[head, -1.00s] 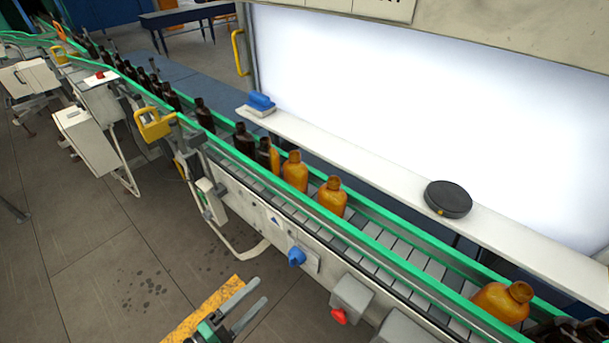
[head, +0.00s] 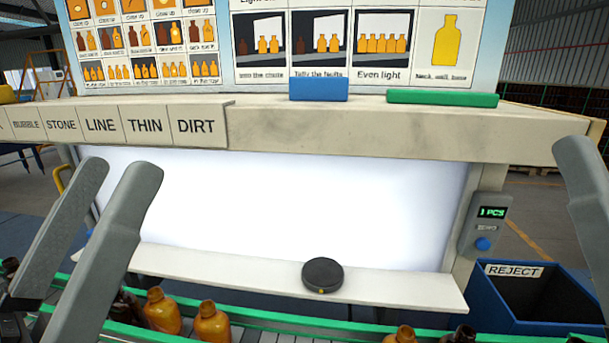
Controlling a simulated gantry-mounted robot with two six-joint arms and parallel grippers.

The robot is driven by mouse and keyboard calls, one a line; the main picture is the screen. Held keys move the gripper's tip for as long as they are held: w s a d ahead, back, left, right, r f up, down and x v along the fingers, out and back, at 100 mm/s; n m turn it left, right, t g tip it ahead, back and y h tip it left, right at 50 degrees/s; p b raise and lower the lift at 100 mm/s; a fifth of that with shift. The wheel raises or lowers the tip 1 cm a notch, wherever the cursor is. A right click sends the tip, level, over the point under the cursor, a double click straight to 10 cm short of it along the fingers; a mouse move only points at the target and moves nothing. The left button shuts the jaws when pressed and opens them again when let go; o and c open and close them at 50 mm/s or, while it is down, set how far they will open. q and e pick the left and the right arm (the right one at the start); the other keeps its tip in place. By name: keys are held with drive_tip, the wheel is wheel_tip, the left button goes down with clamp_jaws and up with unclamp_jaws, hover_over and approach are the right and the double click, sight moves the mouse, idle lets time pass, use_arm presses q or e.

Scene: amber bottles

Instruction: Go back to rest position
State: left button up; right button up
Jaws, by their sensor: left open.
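My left gripper (head: 118,176) is raised at the left of the head view, its two grey fingers apart with nothing between them. One grey finger of my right gripper (head: 586,185) shows at the right edge; the rest is out of frame. Two amber bottles (head: 162,311) (head: 212,322) stand side by side on the conveyor at the lower left, beyond and to the right of my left gripper. Another amber bottle (head: 402,335) and a dark bottle (head: 461,334) are cut off by the bottom edge. My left fingers hide part of the conveyor.
A bright light panel (head: 290,208) stands behind a white ledge (head: 230,272) carrying a round black disc (head: 323,275). Above is a beige beam (head: 380,132) with blue and green blocks. A blue reject bin (head: 520,300) and a counter display (head: 491,212) are at the right.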

use_arm(q)
drive_tip(key=s+a+r+n+t+y+p, duration=0.1)
drive_tip(key=a+r+t+y, duration=0.3)
drive_tip(key=y, duration=0.5)
wheel_tip(320, 180, up, 34)
drive_tip(key=a+g+p, duration=0.1)
drive_tip(key=p, duration=3.4)
drive_tip(key=shift+s+a, duration=0.1)
